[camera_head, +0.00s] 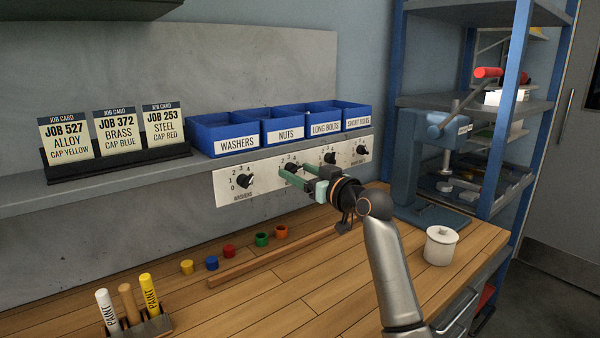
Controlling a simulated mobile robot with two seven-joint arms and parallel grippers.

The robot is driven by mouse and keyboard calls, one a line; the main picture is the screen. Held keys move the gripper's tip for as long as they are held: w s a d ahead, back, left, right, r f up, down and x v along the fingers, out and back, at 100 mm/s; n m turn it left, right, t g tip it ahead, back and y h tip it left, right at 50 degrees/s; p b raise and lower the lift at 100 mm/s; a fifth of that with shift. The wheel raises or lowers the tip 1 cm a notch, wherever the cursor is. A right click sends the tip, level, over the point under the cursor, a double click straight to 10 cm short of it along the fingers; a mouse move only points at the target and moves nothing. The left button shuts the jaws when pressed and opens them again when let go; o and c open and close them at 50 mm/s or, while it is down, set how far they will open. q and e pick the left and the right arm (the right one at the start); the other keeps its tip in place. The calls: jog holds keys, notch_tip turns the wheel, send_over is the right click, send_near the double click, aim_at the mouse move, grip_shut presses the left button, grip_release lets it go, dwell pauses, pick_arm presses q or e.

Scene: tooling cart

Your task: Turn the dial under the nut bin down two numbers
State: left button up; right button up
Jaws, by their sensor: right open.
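The nut bin (284,127) is a blue bin labelled NUTS on the grey shelf, second from the left. Below it, a white panel (222,188) carries a row of black dials with numbers. The dial under the nut bin (293,168) is partly hidden by my right gripper (283,172). That gripper has green fingers, is open, and its tips are at or close in front of this dial; I cannot tell whether they touch it. The dial's pointer setting cannot be read. My left gripper is not in view.
The washers dial (244,181) is to the left, and the long bolts dial (330,158) is close to the right of my gripper. The shelf edge (200,166) runs above.

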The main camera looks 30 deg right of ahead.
grip_shut()
dwell(0.6)
